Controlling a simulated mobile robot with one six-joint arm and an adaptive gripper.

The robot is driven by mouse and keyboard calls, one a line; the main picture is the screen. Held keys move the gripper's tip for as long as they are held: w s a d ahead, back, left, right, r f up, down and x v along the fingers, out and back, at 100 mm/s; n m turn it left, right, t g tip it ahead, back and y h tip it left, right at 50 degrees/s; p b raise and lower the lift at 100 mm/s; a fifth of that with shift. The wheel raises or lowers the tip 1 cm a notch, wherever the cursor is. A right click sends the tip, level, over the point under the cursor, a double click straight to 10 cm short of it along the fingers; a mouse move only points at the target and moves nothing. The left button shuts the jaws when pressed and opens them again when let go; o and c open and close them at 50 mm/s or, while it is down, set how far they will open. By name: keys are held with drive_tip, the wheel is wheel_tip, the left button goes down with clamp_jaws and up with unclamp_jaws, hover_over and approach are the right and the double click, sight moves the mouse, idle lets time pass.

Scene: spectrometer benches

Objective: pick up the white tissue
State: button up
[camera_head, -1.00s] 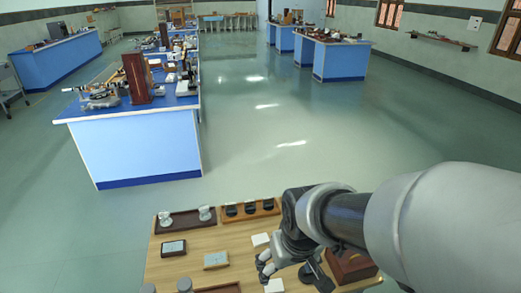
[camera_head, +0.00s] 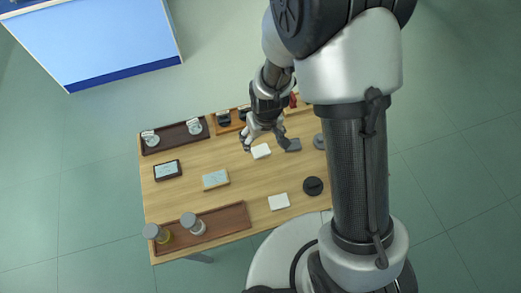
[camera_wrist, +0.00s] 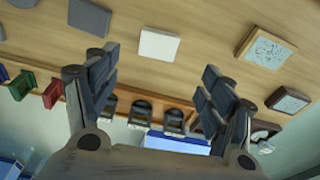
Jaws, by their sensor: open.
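Two flat white squares lie on the wooden table, and I cannot tell for sure which is the tissue. One white square (camera_head: 261,151) is near the table's middle, just below my gripper (camera_head: 262,134) in the head view. It also shows in the wrist view as a white square (camera_wrist: 158,44), ahead of and between the fingertips. The second white square (camera_head: 279,201) is nearer the table's front edge. My gripper (camera_wrist: 155,68) is open with nothing between its fingers. It appears above the table, apart from the white square.
A dark grey square (camera_head: 293,145) lies right of the nearer white square. A framed plate (camera_head: 215,179) lies to its left. A wooden rack (camera_wrist: 140,97) with black pieces stands behind. A brown tray (camera_head: 230,218) with jars and a black disc (camera_head: 313,186) are at the front.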

drive_tip(key=b, duration=0.1)
hover_over(261, 150)
drive_tip(key=s, duration=0.1)
wheel_tip(261, 150, down, 4)
drive_tip(key=shift+f, duration=0.2)
drive_tip(key=f+b, duration=0.1)
drive_tip(key=f, duration=0.2)
drive_tip(key=f+b, duration=0.1)
drive_tip(key=f, duration=0.1)
drive_tip(key=shift+w+f+b, duration=0.15)
drive_tip(key=shift+w+b, duration=0.2)
drive_tip(key=shift+c, duration=0.5)
drive_tip(key=c, duration=0.8)
drive_tip(key=shift+o, duration=0.2)
wheel_tip(261, 150, up, 20)
drive_tip(key=p, duration=0.6)
drive_tip(key=shift+p, duration=0.4)
